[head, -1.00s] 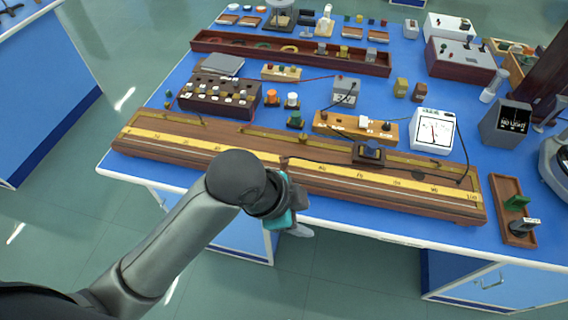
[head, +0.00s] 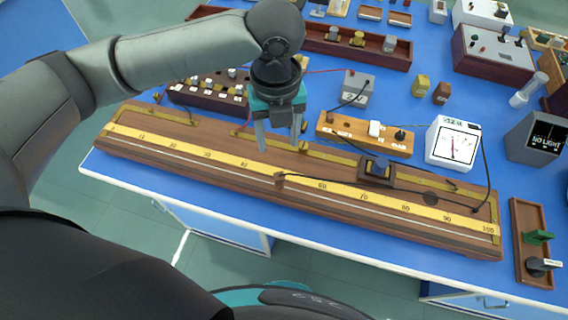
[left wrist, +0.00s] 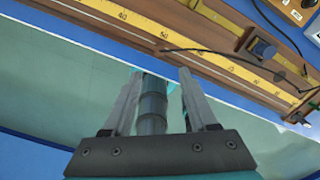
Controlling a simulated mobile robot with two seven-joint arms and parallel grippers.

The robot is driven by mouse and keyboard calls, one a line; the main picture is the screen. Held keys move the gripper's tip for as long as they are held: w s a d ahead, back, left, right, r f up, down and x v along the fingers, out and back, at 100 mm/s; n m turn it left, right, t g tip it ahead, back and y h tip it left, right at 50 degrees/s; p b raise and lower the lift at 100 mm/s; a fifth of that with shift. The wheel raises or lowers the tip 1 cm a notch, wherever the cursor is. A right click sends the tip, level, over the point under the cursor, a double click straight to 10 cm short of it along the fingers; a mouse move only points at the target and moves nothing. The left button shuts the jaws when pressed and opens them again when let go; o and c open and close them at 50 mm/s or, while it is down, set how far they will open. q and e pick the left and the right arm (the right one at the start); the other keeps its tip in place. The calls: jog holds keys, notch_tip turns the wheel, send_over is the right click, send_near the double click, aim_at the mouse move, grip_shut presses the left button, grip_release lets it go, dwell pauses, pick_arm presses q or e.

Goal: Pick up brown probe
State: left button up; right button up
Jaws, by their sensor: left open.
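The brown probe (head: 279,181) is a small dark brown piece near the middle of the long wooden scale board (head: 400,221), with a thin black wire running from it. In the left wrist view, it seems to be the small dark piece (left wrist: 165,49) at the wire's end, beyond the fingertips. My left gripper (head: 280,149) is open and empty, pointing down above the board, apart from the probe. Its spread fingers show in the left wrist view (left wrist: 160,76). My right gripper is not in view.
A dark sliding block (head: 377,170) sits on the board to the right. Behind are a wooden strip with terminals (head: 365,134), a grey box (head: 358,88) and a white meter (head: 452,143). A small tray (head: 520,215) lies at right. The blue front edge strip is bare.

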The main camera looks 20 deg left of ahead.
pick_arm(q)
jog(key=f, duration=0.3)
jog(key=f+b, duration=0.1)
jog(key=f, duration=0.1)
jog(key=shift+s, duration=0.3)
send_over(279, 176)
notch_tip(279, 176, down, 4)
jog(key=shift+f+b, duration=0.1)
jog(key=shift+b, duration=0.25)
jog(key=shift+f, duration=0.4)
notch_tip(279, 176, down, 5)
jog(key=shift+b, duration=0.55)
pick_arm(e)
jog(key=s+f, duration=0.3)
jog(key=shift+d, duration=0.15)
pick_arm(q)
jog(key=shift+c, duration=0.3)
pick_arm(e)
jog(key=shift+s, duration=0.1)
pick_arm(q)
grip_shut()
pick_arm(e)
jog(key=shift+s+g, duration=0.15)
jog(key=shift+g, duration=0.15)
